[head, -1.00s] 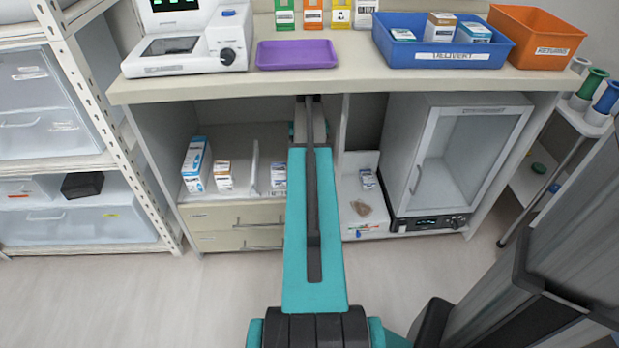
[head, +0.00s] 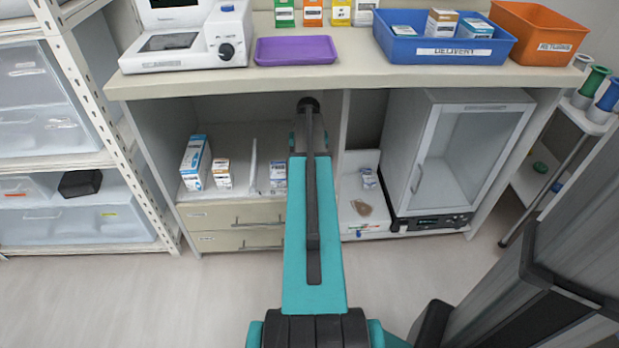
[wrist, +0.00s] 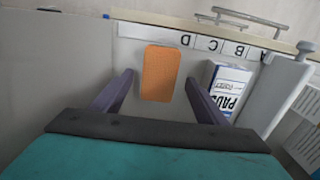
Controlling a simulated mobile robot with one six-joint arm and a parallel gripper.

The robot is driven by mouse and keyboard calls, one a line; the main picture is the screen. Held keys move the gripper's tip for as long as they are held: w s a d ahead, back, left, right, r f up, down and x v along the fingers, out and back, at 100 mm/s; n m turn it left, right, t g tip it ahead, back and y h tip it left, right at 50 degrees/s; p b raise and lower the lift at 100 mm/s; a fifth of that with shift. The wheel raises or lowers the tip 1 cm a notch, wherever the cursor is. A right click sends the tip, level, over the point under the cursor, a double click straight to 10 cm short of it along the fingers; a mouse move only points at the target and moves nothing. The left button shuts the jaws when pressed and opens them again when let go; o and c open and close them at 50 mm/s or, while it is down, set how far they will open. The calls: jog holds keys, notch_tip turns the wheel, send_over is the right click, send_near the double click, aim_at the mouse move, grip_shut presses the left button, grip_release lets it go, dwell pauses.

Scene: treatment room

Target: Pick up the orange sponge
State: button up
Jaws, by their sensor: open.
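The orange sponge (wrist: 160,73) shows in the wrist view, lying on a pale shelf near its labelled edge. My gripper (wrist: 157,85) is open, with one dark finger on each side of the sponge. There is a gap between the sponge and each finger, and the gripper holds nothing. Whether the fingertips are at the sponge's height is hard to tell. In the head view my arm reaches into the left shelf bay and hides the sponge and the gripper.
In the wrist view a white and blue box (wrist: 228,88) stands right of my gripper, beside a pale divider (wrist: 285,85). The shelf edge carries a letter strip (wrist: 205,42). In the head view the countertop (head: 340,80) overhangs the bay; a glass-door cabinet (head: 455,160) stands to the right.

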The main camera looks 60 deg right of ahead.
notch_tip(320, 180, down, 2)
jog(key=shift+f, duration=0.1)
dwell(0.5)
jog(key=c, duration=1.1)
